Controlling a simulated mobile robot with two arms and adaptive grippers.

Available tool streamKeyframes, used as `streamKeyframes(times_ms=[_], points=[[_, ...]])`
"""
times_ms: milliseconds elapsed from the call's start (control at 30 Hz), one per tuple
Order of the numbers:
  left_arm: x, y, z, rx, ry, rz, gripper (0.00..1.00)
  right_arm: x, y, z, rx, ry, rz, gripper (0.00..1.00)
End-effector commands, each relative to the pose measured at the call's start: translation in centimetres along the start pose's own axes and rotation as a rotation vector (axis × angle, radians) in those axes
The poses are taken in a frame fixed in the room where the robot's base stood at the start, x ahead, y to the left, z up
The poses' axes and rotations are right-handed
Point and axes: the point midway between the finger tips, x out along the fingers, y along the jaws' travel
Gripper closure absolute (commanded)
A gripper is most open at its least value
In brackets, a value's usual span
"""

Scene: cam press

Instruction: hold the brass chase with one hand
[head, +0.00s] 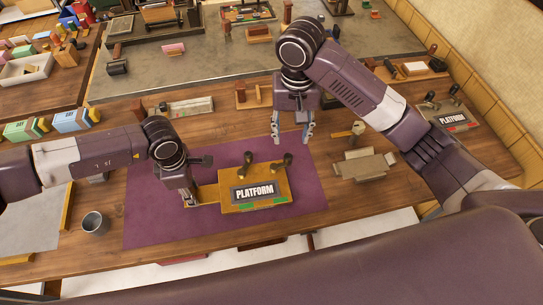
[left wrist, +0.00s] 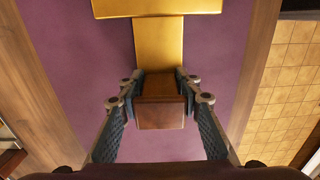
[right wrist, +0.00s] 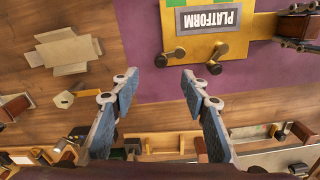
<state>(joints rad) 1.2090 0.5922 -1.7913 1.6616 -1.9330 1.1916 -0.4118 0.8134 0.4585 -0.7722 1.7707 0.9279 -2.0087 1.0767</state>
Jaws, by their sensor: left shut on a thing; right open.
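The brass chase (head: 278,206) lies on the purple mat (head: 150,222), with a grey block lettered PLATFORM (head: 254,193) set in it. Two dark knobs stand along its far side. My left gripper (head: 189,199) is at the chase's left arm; in the left wrist view its fingers (left wrist: 158,95) are shut on a brown block, the handle (left wrist: 160,113), at the end of the brass arm (left wrist: 158,45). My right gripper (head: 291,136) is open and empty above the table, beyond the chase's far edge. The chase also shows in the right wrist view (right wrist: 235,42).
A beige cross-shaped plate (head: 364,166) lies right of the mat, with a wooden-handled tool (head: 345,132) behind it. A grey mug (head: 95,222) stands left of the mat. Another PLATFORM piece (head: 455,119) sits at the right. A stone slab (head: 210,68) lies behind.

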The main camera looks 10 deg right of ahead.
Motion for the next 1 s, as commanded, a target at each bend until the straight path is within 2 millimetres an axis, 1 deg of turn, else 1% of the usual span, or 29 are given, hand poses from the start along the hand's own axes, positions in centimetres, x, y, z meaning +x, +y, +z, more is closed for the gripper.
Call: streamKeyframes(times_ms=[33,133,233,367,600,700,800,1000], points=[[0.6,-0.4,-0.4,-0.004,0.009,-0.008,1.0,0.1,0.0,0.0,0.0,0.0,0.0,0.58],[0.6,-0.4,-0.4,-0.004,0.008,-0.008,1.0,-0.2,0.0,-0.1,0.0,0.002,0.0,0.58],[0.6,-0.4,-0.4,-0.004,0.008,-0.008,1.0,-1.1,0.1,-0.1,-0.001,0.005,0.0,0.58],[0.6,-0.4,-0.4,-0.004,0.008,-0.008,1.0,-3.1,0.1,-0.2,0.001,0.008,0.001,0.58],[0.6,-0.4,-0.4,-0.004,0.008,-0.008,1.0,-7.7,0.2,0.0,0.0,0.008,0.0,0.58],[0.6,-0.4,-0.4,-0.004,0.008,-0.008,1.0,-9.3,0.2,0.0,0.0,0.008,0.0,0.58],[0.6,-0.4,-0.4,-0.004,0.008,-0.008,1.0,-10.6,0.2,0.1,0.001,0.006,-0.001,0.58],[0.6,-0.4,-0.4,-0.004,0.008,-0.008,1.0,-11.9,0.2,0.2,0.001,0.003,-0.001,0.58]])
